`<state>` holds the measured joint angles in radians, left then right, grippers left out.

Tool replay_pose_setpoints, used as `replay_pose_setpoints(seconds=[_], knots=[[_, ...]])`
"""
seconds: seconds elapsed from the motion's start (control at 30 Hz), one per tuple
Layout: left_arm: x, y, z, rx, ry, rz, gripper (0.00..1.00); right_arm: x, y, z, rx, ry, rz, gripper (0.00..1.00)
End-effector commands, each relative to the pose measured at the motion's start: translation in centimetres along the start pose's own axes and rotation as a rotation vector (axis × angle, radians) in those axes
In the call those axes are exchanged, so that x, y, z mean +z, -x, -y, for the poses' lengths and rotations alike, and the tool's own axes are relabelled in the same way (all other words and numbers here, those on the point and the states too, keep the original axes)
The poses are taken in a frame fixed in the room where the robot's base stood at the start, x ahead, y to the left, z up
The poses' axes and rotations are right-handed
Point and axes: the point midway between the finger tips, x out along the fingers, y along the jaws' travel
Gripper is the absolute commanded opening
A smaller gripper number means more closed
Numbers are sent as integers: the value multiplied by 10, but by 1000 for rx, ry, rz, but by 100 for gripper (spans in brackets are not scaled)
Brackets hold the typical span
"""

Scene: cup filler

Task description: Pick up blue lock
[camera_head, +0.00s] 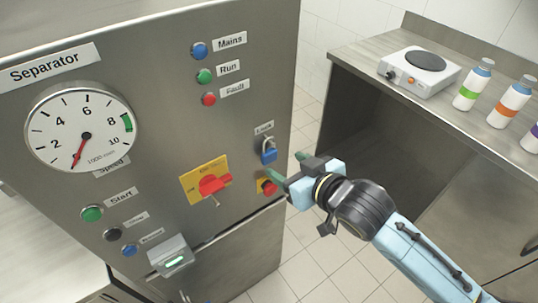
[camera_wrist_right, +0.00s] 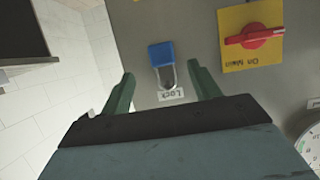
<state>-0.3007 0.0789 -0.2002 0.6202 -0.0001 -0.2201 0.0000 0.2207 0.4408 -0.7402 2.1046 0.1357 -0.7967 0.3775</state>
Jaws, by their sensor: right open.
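The blue lock (camera_head: 268,155) is a padlock with a blue body and a grey shackle, on the front of the steel Separator panel under the "Lock" label. In the right wrist view the lock (camera_wrist_right: 161,54) appears upside down, ahead of and between my two green fingers. My right gripper (camera_head: 287,166) is open and empty, just to the right of and slightly below the lock in the head view. It also shows in the right wrist view (camera_wrist_right: 160,85). I cannot tell whether a finger touches the lock. My left gripper does not show.
A yellow plate with a red rotary switch (camera_head: 213,184) sits left of the lock. A red button (camera_head: 269,187) is just below the lock, close to my fingers. A counter (camera_head: 435,100) with a hot plate (camera_head: 419,70) and several bottles stands at the right.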

Motion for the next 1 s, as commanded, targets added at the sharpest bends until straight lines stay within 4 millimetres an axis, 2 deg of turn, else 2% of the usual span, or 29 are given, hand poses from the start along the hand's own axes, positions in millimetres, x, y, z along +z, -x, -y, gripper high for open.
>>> replay_pose_setpoints(seconds=[0.27, 0.53, 0.87, 1.0], knots=[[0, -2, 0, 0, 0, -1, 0, -1, -22, 1, 1, 1, -2, 62], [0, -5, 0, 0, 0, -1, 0, -1, -58, 3, 0, 1, -1, 62], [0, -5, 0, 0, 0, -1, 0, -1, -64, 3, 0, 1, 0, 62], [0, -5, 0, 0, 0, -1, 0, -1, -64, 3, 0, 1, 0, 44]])
